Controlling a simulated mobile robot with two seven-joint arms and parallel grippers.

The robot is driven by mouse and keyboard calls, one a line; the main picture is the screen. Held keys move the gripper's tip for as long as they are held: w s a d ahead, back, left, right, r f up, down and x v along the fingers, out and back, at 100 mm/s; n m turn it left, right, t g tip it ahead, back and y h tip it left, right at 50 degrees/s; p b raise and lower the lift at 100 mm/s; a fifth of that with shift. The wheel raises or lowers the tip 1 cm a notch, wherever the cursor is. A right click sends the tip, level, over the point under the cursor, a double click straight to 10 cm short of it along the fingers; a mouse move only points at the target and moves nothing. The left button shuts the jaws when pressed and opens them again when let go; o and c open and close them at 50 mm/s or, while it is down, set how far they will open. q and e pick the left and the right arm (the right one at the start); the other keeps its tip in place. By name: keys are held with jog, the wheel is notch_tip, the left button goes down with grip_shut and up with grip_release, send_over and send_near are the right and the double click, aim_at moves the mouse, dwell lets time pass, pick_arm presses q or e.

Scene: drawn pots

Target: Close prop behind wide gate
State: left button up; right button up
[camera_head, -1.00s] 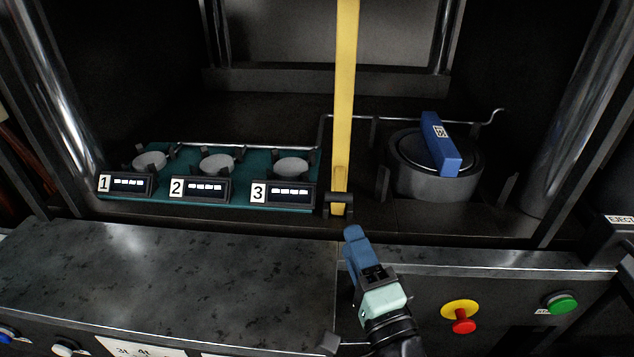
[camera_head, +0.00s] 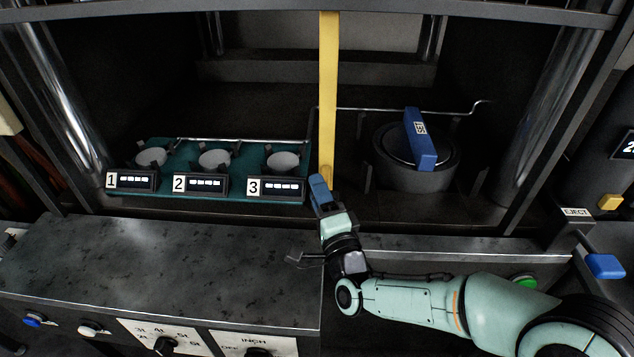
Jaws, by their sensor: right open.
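A tall yellow bar (camera_head: 328,95), which looks like the prop, stands upright in the middle of the dark press opening. Its lower end is partly hidden behind my right gripper (camera_head: 319,184). My right gripper has blue fingertips, is open, and is at the foot of the yellow bar; I cannot tell whether it touches it. A dark horizontal bar (camera_head: 200,12) crosses the top of the view in front of the opening; I cannot tell whether it belongs to the gate. My left gripper is not in view.
A teal tray (camera_head: 215,190) with three small pots and numbered displays sits left of the bar. A grey round pot (camera_head: 415,178) with a blue block (camera_head: 420,140) on top sits right. A grey ledge (camera_head: 180,260) lies in front. Metal columns flank the opening.

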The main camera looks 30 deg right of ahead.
jog(key=shift+x, duration=0.9)
jog(key=shift+c, duration=0.3)
